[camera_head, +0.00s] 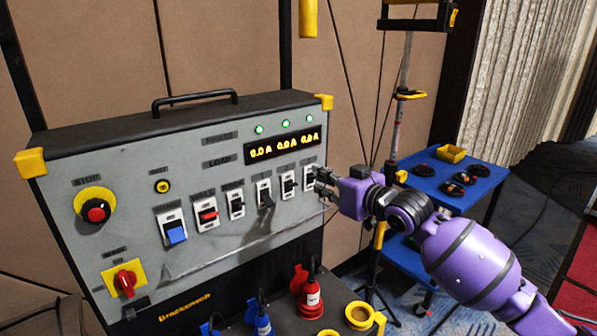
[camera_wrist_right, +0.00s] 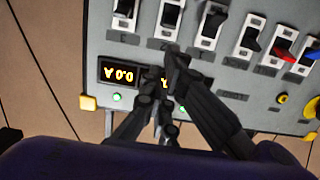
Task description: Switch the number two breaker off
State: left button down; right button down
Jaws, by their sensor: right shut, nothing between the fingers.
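The grey breaker panel (camera_head: 235,240) carries a row of switches on white plates. From left they are a blue switch (camera_head: 176,234), a red switch (camera_head: 208,214) and several black ones. The three rightmost black breakers are a left one (camera_head: 265,195), a middle one (camera_head: 288,185) and a right one (camera_head: 309,178). My right gripper (camera_head: 322,183) is shut and empty, close to the right breaker. In the upside-down right wrist view its fingertips (camera_wrist_right: 177,65) lie near the middle breaker (camera_wrist_right: 170,16); contact cannot be told. My left gripper is not in view.
A display (camera_head: 284,146) shows three 0.0 A readings under green lights. A red stop button (camera_head: 96,210) and a red rotary switch (camera_head: 125,281) are at left. Plugs (camera_head: 311,297) stand below the panel. A blue cart (camera_head: 455,184) is behind my right arm.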

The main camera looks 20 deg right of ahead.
send_near(287, 167)
jog(key=x, duration=0.4)
jog(key=shift+w, duration=0.15)
jog(key=shift+w+a, duration=0.1)
jog(key=shift+w, duration=0.3)
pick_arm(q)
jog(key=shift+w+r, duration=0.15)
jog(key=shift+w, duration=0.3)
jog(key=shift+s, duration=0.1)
pick_arm(e)
jog(key=shift+s+f+b, duration=0.15)
jog(key=shift+f+b, duration=0.2)
jog(key=shift+f, duration=0.05)
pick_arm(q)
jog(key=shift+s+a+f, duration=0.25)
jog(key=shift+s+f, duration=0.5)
pick_arm(e)
jog(key=shift+s+r+t, duration=0.1)
jog(key=shift+t, duration=0.3)
